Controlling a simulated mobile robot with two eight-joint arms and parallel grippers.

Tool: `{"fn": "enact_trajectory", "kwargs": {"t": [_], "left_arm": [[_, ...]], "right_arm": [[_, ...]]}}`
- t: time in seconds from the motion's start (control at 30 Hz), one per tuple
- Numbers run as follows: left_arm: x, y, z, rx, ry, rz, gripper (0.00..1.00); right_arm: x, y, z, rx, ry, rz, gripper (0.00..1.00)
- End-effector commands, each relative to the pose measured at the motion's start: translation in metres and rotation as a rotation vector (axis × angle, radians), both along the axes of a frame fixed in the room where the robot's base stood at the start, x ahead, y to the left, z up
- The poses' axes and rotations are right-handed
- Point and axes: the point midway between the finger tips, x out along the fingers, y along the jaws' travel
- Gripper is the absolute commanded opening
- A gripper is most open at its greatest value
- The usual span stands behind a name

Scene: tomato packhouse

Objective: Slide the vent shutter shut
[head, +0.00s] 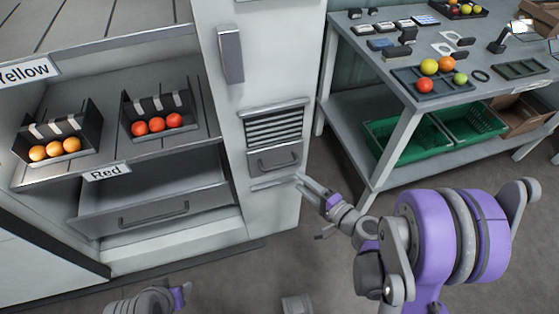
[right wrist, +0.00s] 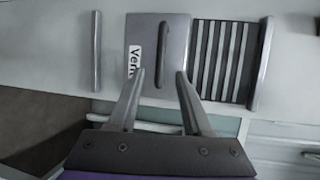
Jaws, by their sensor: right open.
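The vent (head: 274,131) is on the pale cabinet front in the head view. Its dark slats are bare, and they show in the right wrist view (right wrist: 222,62). The grey shutter (head: 264,159) with its bar handle (head: 279,162) sits just below the slats. In the right wrist view the shutter (right wrist: 178,40) bears a partly hidden "Vent" label (right wrist: 134,62). My right gripper (head: 303,183) is open and empty, low and right of the handle. In the wrist view its fingertips (right wrist: 160,73) appear either side of the handle's near end; contact cannot be told. My left gripper's fingers are not visible.
A ledge bar (head: 274,184) lies below the shutter. Left are a drawer (head: 150,205) and a shelf with tomato boxes (head: 152,115). Right is a workbench (head: 350,62) with trays and green crates (head: 400,137) beneath. The floor before the vent shows free room.

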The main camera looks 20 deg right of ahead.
Motion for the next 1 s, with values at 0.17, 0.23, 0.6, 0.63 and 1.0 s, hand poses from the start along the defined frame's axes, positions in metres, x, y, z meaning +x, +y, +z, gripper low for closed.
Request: {"fn": "enact_trajectory", "kwargs": {"t": [0.17,0.23,0.6,0.63,1.0], "left_arm": [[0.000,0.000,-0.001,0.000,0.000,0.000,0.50],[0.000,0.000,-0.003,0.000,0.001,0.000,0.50],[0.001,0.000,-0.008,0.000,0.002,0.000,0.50],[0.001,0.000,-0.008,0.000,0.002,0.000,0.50],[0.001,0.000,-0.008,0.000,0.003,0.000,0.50]], "right_arm": [[0.026,0.013,-0.004,0.000,0.001,0.005,0.50],[0.038,0.019,-0.007,-0.002,0.001,0.005,0.50],[0.086,0.041,-0.017,-0.004,0.002,0.002,0.50],[0.087,0.041,-0.017,-0.004,0.002,0.002,0.50],[0.090,0.043,-0.017,-0.004,0.002,0.002,0.44]]}}
